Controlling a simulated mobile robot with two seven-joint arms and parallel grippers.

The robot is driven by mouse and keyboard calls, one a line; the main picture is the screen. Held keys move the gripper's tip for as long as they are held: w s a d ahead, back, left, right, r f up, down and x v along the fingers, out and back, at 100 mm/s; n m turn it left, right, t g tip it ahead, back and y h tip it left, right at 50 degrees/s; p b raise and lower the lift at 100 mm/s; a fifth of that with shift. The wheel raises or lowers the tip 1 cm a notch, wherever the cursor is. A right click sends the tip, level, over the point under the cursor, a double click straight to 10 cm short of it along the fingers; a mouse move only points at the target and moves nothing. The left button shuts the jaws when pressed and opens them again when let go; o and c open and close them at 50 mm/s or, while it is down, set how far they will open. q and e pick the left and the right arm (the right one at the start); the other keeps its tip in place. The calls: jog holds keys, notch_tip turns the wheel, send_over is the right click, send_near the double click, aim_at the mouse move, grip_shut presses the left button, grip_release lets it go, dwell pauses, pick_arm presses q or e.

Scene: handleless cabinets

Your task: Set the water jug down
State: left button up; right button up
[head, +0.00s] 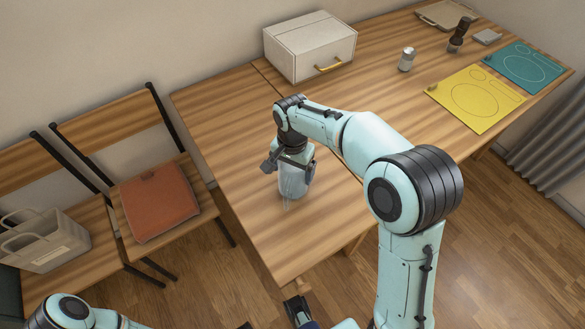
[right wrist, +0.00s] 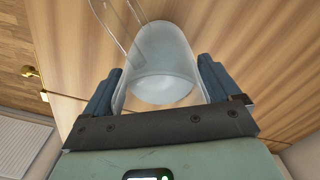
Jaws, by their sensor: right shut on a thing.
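The water jug (head: 293,182) is a pale, translucent vessel over the front left part of the wooden table (head: 240,150). My right gripper (head: 289,163) comes down on it from above and is shut around its sides. In the right wrist view the jug (right wrist: 163,62) sits between the two dark fingers, with its clear handle at the upper left. I cannot tell whether its base touches the table. A dark part at the bottom edge of the head view may be my left gripper (head: 298,308); its fingers are not clear.
A white box (head: 309,47) with a gold handle stands at the back. A shaker (head: 406,59), a dark grinder (head: 460,34), a yellow mat (head: 474,99) and a teal mat (head: 527,67) lie to the right. Chairs stand left of the table. The table around the jug is clear.

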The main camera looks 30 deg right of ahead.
jog(key=o, duration=1.5)
jog(key=shift+f, duration=0.1)
notch_tip(320, 180, up, 12)
jog(key=shift+r+p, duration=0.2)
jog(key=shift+p, duration=1.05)
